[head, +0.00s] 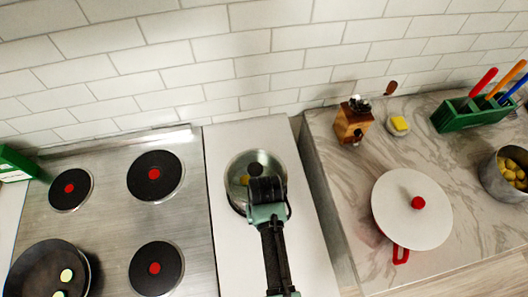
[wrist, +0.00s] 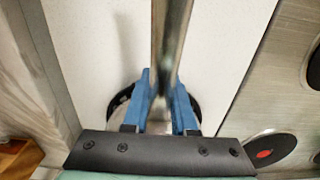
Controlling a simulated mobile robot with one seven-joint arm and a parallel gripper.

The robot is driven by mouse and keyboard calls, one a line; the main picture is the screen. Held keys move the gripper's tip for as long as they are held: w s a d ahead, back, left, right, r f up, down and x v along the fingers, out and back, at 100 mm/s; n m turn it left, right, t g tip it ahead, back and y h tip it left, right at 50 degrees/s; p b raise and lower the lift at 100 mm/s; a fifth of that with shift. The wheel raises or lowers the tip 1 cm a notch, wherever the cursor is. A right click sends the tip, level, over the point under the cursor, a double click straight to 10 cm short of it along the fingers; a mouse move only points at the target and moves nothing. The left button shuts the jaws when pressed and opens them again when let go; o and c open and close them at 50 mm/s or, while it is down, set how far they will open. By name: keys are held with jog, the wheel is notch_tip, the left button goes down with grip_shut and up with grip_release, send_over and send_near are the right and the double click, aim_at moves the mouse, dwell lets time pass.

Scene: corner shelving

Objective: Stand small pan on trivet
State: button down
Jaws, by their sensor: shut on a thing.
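The small pan (head: 240,168) is a round silver pan over the white counter between the hob and the marble counter in the head view. Something dark and yellow shows inside it. My gripper (head: 266,188) is at its near side; its blue fingers (wrist: 161,105) are shut on the pan's long metal handle (wrist: 172,45) in the wrist view. A dark curved edge (wrist: 193,104) shows beside and below the fingers; it may be the trivet, mostly hidden under the pan and gripper. I cannot tell whether the pan touches it.
The hob (head: 110,218) is at left, with a dark frying pan (head: 28,268) at its front. On the marble counter (head: 345,190) are a white-lidded red pot (head: 400,190), a wooden grinder (head: 350,122), a green utensil holder (head: 455,118) and a steel pot (head: 490,178).

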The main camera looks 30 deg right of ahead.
jog(key=c, duration=0.7)
grip_release()
jog(key=shift+r, duration=0.1)
jog(key=shift+o, duration=0.3)
jog(key=shift+s, duration=0.1)
notch_tip(320, 180, up, 13)
